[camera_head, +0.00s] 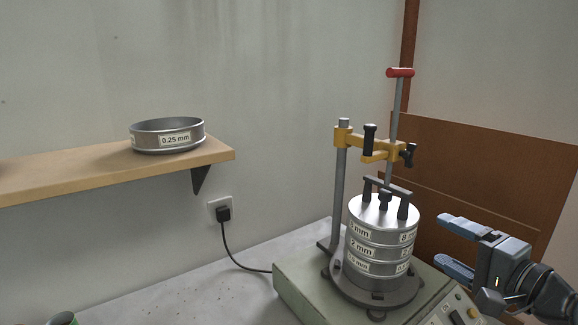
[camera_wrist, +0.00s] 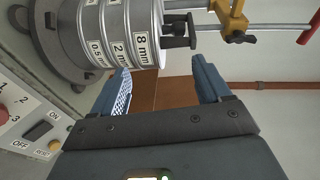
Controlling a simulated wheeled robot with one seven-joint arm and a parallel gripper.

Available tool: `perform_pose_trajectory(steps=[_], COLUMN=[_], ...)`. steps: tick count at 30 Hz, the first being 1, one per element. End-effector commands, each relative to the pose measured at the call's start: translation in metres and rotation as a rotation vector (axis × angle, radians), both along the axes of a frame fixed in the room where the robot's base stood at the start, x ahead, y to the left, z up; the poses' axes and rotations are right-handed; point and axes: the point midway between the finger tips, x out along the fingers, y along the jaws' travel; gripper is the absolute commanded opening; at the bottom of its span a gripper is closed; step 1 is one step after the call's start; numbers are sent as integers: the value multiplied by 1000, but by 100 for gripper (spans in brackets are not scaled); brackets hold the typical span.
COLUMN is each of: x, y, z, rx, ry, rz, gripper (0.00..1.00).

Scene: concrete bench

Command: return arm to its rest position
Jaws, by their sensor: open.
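My gripper (camera_head: 452,240) is at the right of the head view, open, with its blue fingers pointing left toward a stack of metal sieves (camera_head: 378,242). Nothing shows between the fingers. In the wrist view the open fingers (camera_wrist: 160,90) reach up into the picture, and the sieve stack (camera_wrist: 115,35) lies beyond them, with labels reading 8 mm, 2 mm and 0.5 mm. I cannot tell from these views whether a fingertip touches the stack; in the head view there is a gap.
The sieves stand on a green shaker (camera_head: 300,283) with a yellow clamp (camera_head: 372,148) and a red-handled rod (camera_head: 400,73) above. A 0.25 mm sieve (camera_head: 167,135) sits on a wooden shelf (camera_head: 90,172) at left. A cable runs to a wall socket (camera_head: 221,208).

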Motion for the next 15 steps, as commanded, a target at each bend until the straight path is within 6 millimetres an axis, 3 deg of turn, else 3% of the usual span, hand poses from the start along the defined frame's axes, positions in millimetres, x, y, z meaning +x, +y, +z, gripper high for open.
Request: perform_pose_trajectory(steps=[1,6,15], x=[-13,-56,-154], y=[4,10,20], z=[-23,-82,-153], rx=[-32,-176,-479], ry=[16,38,62], rz=[-26,-114,-208], gripper=[77,77,77])
